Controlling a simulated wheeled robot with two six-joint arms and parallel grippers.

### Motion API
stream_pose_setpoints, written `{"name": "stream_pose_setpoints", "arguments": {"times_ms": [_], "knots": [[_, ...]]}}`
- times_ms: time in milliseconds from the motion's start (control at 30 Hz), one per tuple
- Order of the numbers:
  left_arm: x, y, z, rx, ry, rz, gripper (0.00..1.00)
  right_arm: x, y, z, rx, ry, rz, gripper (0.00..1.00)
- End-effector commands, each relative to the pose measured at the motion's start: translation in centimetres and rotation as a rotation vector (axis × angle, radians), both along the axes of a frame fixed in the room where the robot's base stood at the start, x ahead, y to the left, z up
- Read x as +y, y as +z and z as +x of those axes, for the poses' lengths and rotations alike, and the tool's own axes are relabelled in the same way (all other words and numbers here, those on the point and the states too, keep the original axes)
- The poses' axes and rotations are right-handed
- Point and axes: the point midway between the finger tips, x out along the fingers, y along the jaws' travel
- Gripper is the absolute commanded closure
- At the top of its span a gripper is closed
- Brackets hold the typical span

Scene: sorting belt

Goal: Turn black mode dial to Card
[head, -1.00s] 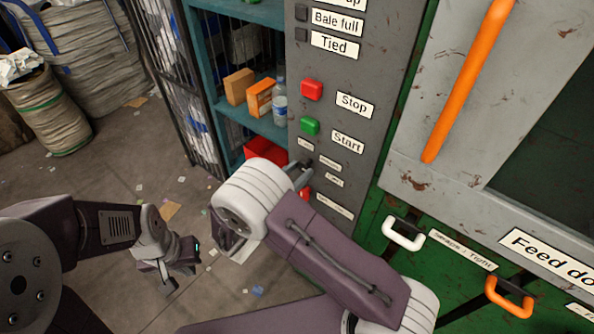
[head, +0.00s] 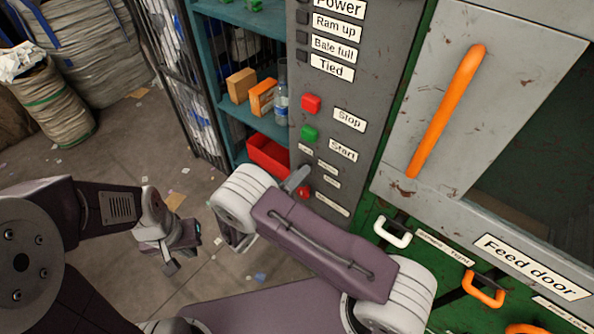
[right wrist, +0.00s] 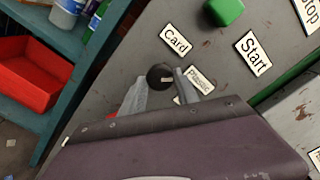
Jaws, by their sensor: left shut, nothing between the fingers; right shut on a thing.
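The black mode dial (right wrist: 158,76) sits on the grey control panel (right wrist: 112,78) in the right wrist view. My right gripper (right wrist: 161,90) is shut on it, with one finger on each side. The "Card" label (right wrist: 177,39) is just above the dial, and another label (right wrist: 200,80) is to its right, partly behind a finger. Which way the dial points is too small to tell. In the head view my right gripper (head: 297,179) reaches the panel and hides the dial. My left gripper (head: 174,266) is shut and empty, low over the floor, away from the panel.
The green start button (head: 309,134) and red stop button (head: 311,103) are above the dial. A red button (head: 303,193) is close below my right gripper. Teal shelves (head: 256,124) with a red bin (head: 267,155) stand left of the panel. The feed door's orange handle (head: 446,110) is right.

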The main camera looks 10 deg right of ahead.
Motion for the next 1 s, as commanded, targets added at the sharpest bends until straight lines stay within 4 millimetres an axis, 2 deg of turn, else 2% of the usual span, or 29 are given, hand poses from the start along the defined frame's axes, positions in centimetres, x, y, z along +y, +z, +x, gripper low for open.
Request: {"name": "stream_pose_setpoints", "arguments": {"times_ms": [200, 600, 1000], "knots": [[0.0, 1.3, 0.0, 0.0, 0.0, 0.0, 1.0, -0.3, 0.2, -0.1, 0.163, -0.009, -0.127, 1.0], [0.0, 2.4, 0.0, 0.0, 0.0, 0.0, 1.0, -0.3, 0.2, -0.1, 0.438, -0.011, -0.342, 1.0], [0.0, 2.9, 0.0, 0.0, 0.0, 0.0, 1.0, -0.3, 0.3, -0.1, 0.599, -0.013, -0.47, 1.0]]}}
